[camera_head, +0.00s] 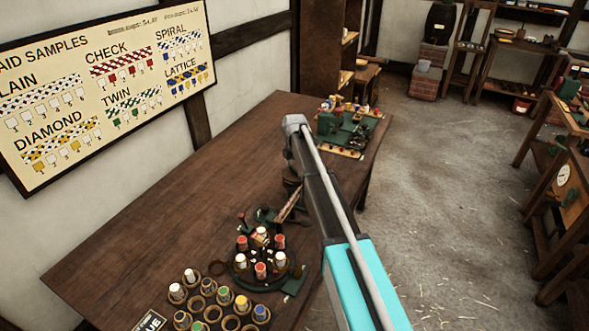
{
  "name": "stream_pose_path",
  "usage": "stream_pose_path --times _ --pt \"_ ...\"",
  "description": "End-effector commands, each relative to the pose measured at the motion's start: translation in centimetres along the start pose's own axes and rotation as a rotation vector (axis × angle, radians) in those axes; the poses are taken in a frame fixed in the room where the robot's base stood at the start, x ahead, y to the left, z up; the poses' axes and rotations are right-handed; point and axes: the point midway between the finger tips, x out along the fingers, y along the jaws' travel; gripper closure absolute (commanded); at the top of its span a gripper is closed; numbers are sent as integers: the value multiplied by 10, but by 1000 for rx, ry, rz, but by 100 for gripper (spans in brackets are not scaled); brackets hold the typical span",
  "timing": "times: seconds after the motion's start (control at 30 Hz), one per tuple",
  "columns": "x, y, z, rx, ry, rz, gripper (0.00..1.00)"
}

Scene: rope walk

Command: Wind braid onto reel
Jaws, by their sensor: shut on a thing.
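A small green braiding machine (258,262) stands on the near part of the wooden table, with red-topped and white-topped bobbins set in a ring. Behind it are dark green parts (264,215) and a slanted brown wooden piece (289,206), partly behind my arm. I cannot make out the braid or identify the reel for certain. My arm reaches from the lower right over the table. My gripper cannot be made out; the arm hides the area behind it.
A rack of ring holders (208,289), some with coloured spools, lies at the table's near end. Another green device (352,128) with small items stands at its far end. The table's (180,195) left side is bare. A braid sample board (105,80) hangs on the wall. Workbenches stand right.

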Motion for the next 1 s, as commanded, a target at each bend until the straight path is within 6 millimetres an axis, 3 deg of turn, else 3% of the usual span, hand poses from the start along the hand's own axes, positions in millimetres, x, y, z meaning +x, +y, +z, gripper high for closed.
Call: stream_pose_path --times 0.4,0.43,0.5,1.0 --pt "0 0 0 -9 0 0 59" --pt "0 0 0 -9 0 0 8" --pt "0 0 0 -9 0 0 0" --pt "0 0 0 1 0 0 0"
